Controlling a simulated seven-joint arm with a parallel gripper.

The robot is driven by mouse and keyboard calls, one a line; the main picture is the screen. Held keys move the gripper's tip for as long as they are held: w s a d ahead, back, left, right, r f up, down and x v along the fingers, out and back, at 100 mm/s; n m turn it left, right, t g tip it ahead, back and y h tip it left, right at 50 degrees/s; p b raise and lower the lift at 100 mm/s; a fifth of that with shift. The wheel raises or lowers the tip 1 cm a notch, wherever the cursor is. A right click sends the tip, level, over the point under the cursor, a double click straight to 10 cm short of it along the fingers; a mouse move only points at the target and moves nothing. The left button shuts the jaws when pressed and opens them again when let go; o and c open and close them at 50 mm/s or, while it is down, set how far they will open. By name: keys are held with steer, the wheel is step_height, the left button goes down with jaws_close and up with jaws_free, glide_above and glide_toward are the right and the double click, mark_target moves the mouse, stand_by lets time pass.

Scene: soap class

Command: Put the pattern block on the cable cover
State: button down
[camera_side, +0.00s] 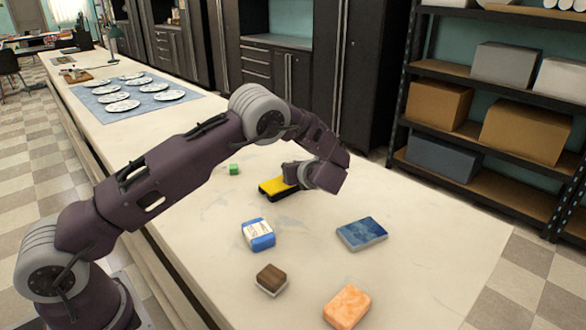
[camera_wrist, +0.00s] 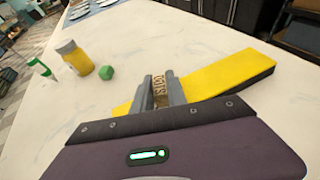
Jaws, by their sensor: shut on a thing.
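The brown block with raised, letter-like marks, which I take as the pattern block (camera_wrist: 159,88), is between the two fingers of my gripper (camera_wrist: 160,92). My gripper is shut on it. In the side view the fingers and block are hidden behind my wrist. The yellow and black wedge-like cable cover (camera_side: 272,187) lies on the table at my gripper. In the wrist view the cable cover (camera_wrist: 225,75) shows on both sides of the fingers, its middle hidden by them. I cannot tell whether the block touches it.
A green piece (camera_wrist: 106,73), a yellow jar (camera_wrist: 75,58) and a green item (camera_wrist: 40,68) stand left of my gripper. Several soap-like blocks, among them a blue and white one (camera_side: 258,234) and an orange one (camera_side: 347,306), lie nearer. Plates (camera_side: 122,106) sit far back.

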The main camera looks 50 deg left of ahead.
steer(key=shift+f, duration=0.25)
steer(key=shift+f, duration=0.1)
steer(key=c, duration=1.3)
jaws_free()
steer(key=shift+c, duration=0.2)
